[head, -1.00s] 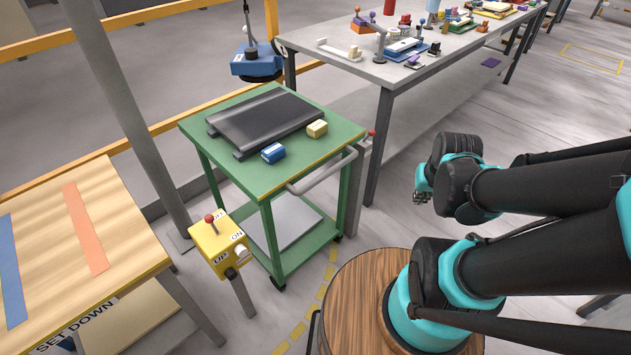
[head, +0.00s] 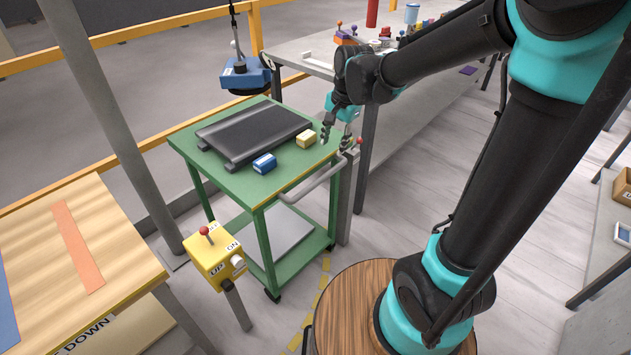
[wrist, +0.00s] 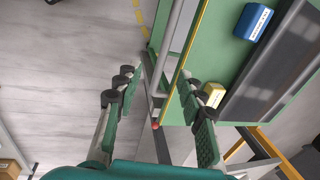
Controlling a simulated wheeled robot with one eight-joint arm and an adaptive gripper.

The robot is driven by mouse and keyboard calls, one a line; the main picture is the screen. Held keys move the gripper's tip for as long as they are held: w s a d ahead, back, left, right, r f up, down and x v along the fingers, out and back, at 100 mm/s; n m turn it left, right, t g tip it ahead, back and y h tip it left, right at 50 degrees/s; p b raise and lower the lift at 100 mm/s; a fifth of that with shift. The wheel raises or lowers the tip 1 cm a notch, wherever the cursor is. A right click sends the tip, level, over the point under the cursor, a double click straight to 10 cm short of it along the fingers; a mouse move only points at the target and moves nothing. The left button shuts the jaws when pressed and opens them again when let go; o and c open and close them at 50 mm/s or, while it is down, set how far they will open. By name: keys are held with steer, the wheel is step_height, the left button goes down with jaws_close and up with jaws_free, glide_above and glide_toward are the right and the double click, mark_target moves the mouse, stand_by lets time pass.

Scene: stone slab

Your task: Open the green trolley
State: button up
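The green trolley (head: 228,183) stands in the middle of the head view, with a flat green top and a lower shelf. A grey bar handle (head: 312,181) runs along its near right side. The handle also shows in the wrist view (wrist: 157,80), between the fingers in the picture. My gripper (head: 337,133) is above the trolley's right corner, near the handle's far end. In the wrist view my gripper (wrist: 155,82) is open and empty, fingers wide apart. Whether it touches anything is hard to tell.
A black ribbed tray (head: 250,135), a blue block (head: 264,163) and a yellow block (head: 306,139) lie on the trolley top. A red-knobbed post (head: 345,190) stands at its right corner. A yellow control box (head: 213,255) stands in front. A grey bench (head: 300,47) is behind.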

mark_target(318, 181)
steer(key=shift+m, duration=0.3)
steer(key=x, duration=0.5)
steer(key=a+x, duration=0.1)
steer(key=x, duration=1.1)
steer(key=shift+a, duration=0.4)
jaws_close()
